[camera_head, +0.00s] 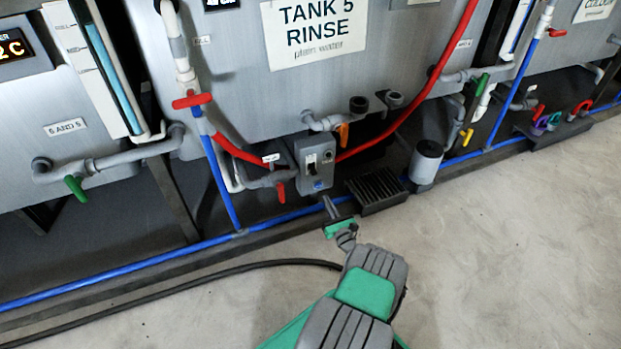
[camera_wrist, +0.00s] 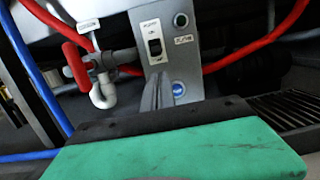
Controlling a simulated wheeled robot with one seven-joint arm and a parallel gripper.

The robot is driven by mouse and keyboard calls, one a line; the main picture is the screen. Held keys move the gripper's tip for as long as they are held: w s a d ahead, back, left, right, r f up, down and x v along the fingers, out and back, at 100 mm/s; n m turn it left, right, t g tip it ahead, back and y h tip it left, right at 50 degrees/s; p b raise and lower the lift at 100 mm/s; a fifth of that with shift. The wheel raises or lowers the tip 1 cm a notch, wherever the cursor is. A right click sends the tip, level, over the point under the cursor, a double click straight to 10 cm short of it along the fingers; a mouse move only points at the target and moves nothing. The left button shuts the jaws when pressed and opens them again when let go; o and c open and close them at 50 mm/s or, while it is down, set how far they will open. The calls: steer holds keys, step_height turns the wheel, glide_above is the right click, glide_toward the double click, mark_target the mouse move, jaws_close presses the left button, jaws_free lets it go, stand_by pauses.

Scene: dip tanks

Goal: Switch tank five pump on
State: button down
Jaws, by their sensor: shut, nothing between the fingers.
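The tank five front carries a sign reading TANK 5 RINSE (camera_head: 316,28). Below it is a small grey pump box (camera_head: 308,155), also in the wrist view (camera_wrist: 200,70). It bears a black rocker switch (camera_wrist: 154,43) under a PUMP label, a round dark button at upper right (camera_wrist: 180,20) and a blue round light or button near the bottom (camera_wrist: 178,89). My gripper (camera_head: 327,200) is just below and in front of the box. Its fingers are together and empty, and in the wrist view the fingertips (camera_wrist: 157,86) overlap the box's lower part below the rocker. I cannot tell whether they touch it.
A red-handled valve (camera_wrist: 76,64) and pipe stand left of the box. Red hoses (camera_head: 410,95) run on both sides. A black grate (camera_head: 377,190) lies right of it and a grey cylinder (camera_head: 425,163) beyond. A black cable (camera_head: 200,283) crosses the clear floor (camera_head: 510,240).

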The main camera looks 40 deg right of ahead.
mark_target(313, 172)
steer(key=b+x, duration=0.2)
steer(key=x, duration=0.1)
steer(key=b+x, duration=0.3)
steer(key=a+b+x, duration=0.1)
steer(key=b+x, duration=0.1)
steer(key=x, duration=0.1)
steer(key=shift+w+f, duration=0.15)
steer(key=shift+w, duration=0.3)
steer(key=shift+w+d+r, duration=0.2)
steer(key=shift+w, duration=0.15)
